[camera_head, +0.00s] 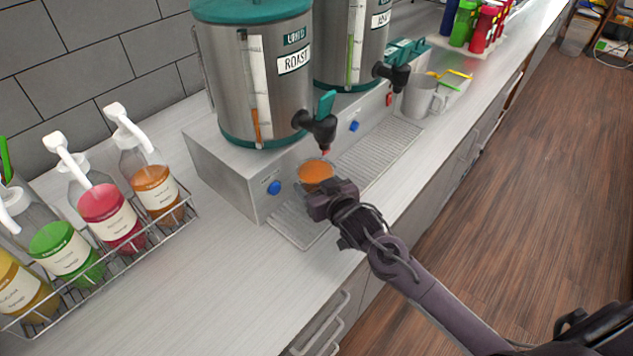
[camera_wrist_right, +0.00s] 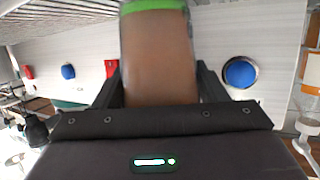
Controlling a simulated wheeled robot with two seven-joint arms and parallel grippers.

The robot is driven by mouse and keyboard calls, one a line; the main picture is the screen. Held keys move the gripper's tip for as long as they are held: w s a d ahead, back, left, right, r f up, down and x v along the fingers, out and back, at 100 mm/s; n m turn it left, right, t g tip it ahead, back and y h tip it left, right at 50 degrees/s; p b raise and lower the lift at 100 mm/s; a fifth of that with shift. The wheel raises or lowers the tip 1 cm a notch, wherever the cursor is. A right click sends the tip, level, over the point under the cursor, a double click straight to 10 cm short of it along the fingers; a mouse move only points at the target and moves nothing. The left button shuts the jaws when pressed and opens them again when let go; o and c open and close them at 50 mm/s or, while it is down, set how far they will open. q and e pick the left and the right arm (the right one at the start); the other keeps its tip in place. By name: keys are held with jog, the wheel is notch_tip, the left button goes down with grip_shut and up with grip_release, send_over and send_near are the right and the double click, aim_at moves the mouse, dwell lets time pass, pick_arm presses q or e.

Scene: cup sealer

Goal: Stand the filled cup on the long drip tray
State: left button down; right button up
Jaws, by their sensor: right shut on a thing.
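The filled cup (camera_head: 315,172) holds orange liquid and is below the front spout of the near steel dispenser (camera_head: 265,95). My right gripper (camera_head: 328,196) is shut on the cup from the front right. In the right wrist view the cup (camera_wrist_right: 160,55) shows brown-orange with a green band, between both fingers. The long drip tray (camera_head: 380,150) is a metal grille along the dispenser base; a grille part (camera_head: 298,228) also shows at the near left of the gripper. The gripper hides the cup's base, so I cannot tell whether it touches the tray. My left gripper is not in view.
A black tap (camera_head: 318,125) with a teal lever hangs just above the cup. A grey mug (camera_head: 418,95) stands beyond the tray's far end. A wire rack (camera_head: 150,230) of syrup pump bottles stands at left. The counter (camera_head: 210,290) at front left is clear.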

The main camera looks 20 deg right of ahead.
jog(key=o, duration=1)
jog(key=shift+c, duration=0.2)
jog(key=shift+s, duration=0.3)
jog(key=b+v, duration=0.3)
jog(key=v, duration=0.8)
jog(key=shift+s+r, duration=0.25)
jog(key=shift+f, duration=0.1)
